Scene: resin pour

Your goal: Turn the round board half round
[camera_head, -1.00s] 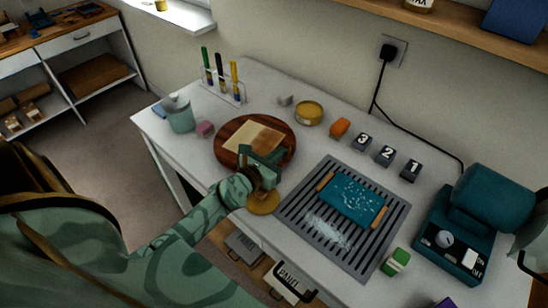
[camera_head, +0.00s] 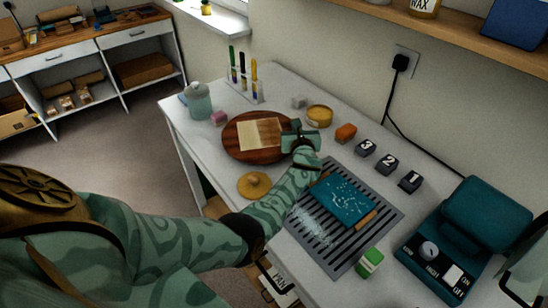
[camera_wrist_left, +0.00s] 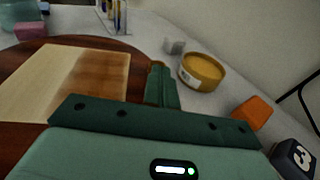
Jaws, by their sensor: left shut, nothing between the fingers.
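The round board (camera_head: 232,149) is a dark wooden disc near the left end of the white table. A square panel (camera_head: 260,134) lies on it, pale on one side and brown on the other. My left gripper (camera_head: 303,137) is at the board's right rim, with its fingers shut and empty. In the left wrist view, the shut fingers (camera_wrist_left: 161,86) stand beside the board's edge (camera_wrist_left: 140,63). I cannot tell whether they touch it. A small brown piece shows at their tips. The gripper and forearm hide part of the right rim. My right gripper is not in view.
A yellow tin (camera_head: 319,116) and an orange block (camera_head: 346,132) stand close beyond the gripper. A knobbed yellow disc (camera_head: 254,185) lies in front of the board. A grooved grey mat (camera_head: 312,238) lies right, partly under my arm. Tubes in a rack (camera_head: 243,88) stand behind.

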